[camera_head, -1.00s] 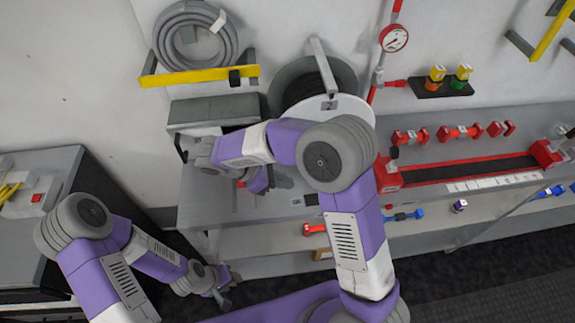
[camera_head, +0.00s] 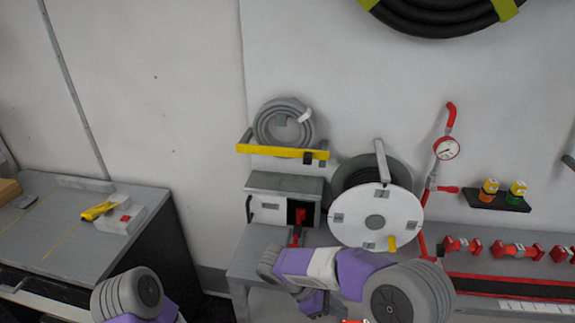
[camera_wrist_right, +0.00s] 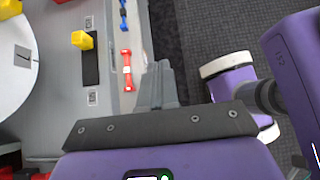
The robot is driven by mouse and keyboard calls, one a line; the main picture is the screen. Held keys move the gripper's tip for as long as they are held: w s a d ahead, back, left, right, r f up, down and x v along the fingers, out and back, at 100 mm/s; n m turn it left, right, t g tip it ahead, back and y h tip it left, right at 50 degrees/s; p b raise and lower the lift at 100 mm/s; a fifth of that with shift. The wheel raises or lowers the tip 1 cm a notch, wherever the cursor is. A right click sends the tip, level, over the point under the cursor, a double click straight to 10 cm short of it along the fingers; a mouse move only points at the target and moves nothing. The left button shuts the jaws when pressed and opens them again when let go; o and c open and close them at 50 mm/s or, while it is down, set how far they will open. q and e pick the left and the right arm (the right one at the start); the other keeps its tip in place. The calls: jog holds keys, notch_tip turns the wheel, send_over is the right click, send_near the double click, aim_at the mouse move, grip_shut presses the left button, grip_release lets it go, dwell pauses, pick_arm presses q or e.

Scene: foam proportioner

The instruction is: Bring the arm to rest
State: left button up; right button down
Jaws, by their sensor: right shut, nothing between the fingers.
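My right arm comes in from the lower right in the head view, with its forearm lying level across the front of the bench. My right gripper (camera_head: 318,304) hangs below the wrist, partly cut off by the bottom edge. In the right wrist view my right gripper (camera_wrist_right: 160,72) is shut, with its grey fingers together and nothing between them. It is over the front edge of the bench, close to a red fitting on the lower shelf (camera_wrist_right: 126,70). Of my left arm only a rounded joint shows at the lower left of the head view; its gripper is out of frame.
Behind my right forearm stand a grey box (camera_head: 283,200) with a red part, and a white-faced reel (camera_head: 375,215). A pressure gauge (camera_head: 446,148) and a bottle shelf (camera_head: 498,203) are to the right. A grey cabinet (camera_head: 70,225) stands left.

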pick_arm(q)
jog(key=shift+w, duration=0.45)
pick_arm(e)
jog(key=s+f+m+y, duration=0.4)
jog(key=f+m, duration=0.2)
jog(key=f, duration=0.3)
jog(key=s+a+f+m+t+y, duration=0.1)
jog(key=s+f+m+y, duration=0.3)
jog(key=f, duration=0.5)
jog(key=s+a+f+m+t+y, duration=0.1)
jog(key=s+f+m+y, duration=0.3)
jog(key=f+m, duration=0.4)
jog(key=shift+s+a+f+m+y, duration=0.15)
jog(key=shift+s+f+m+y, duration=0.2)
jog(key=shift+f+y, duration=0.4)
jog(key=c, duration=1.8)
grip_release()
jog(key=shift+f, duration=0.1)
